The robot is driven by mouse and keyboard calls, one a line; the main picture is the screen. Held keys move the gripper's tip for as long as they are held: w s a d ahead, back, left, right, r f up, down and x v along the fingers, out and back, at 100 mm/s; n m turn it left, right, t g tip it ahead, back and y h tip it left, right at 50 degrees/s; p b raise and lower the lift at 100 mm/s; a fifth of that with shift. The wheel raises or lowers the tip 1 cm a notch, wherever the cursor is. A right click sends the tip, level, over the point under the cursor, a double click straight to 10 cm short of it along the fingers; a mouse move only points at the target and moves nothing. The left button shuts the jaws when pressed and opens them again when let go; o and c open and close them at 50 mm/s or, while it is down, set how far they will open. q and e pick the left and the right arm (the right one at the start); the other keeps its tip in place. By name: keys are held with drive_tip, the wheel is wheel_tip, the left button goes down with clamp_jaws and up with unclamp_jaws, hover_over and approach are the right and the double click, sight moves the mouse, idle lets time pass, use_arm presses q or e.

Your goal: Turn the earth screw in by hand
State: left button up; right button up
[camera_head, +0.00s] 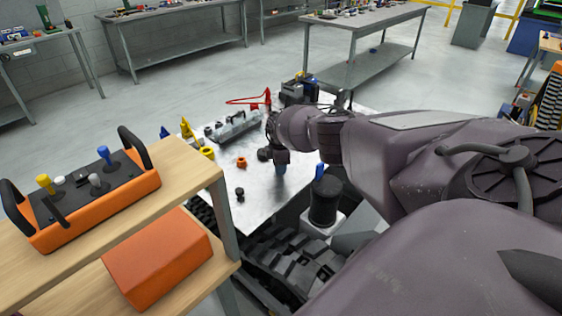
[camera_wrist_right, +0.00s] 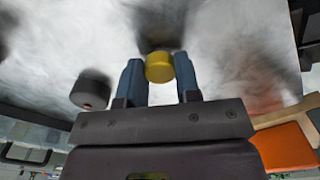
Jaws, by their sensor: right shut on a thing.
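My right gripper (camera_head: 281,172) reaches down over the bright metal deck (camera_head: 262,197) of the tracked carrier. In the right wrist view its two blue fingers (camera_wrist_right: 159,82) are closed on the sides of a yellow round head (camera_wrist_right: 159,67). This looks like the earth screw; its shank and any hole under it are hidden. In the head view the yellow head is hidden behind the fingers. I cannot tell whether it touches the deck. My left gripper is not in view.
A black round knob (camera_wrist_right: 91,88) stands beside the fingers. An orange ring-like piece (camera_head: 242,162), a small black knob (camera_head: 240,194) and a grey terminal block (camera_head: 233,127) are on the deck. A wooden shelf (camera_head: 190,170) with an orange control box (camera_head: 95,205) stands left.

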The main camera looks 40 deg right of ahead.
drive_tip(key=m, duration=0.4)
drive_tip(key=shift+r, duration=0.1)
drive_tip(key=o, duration=0.8)
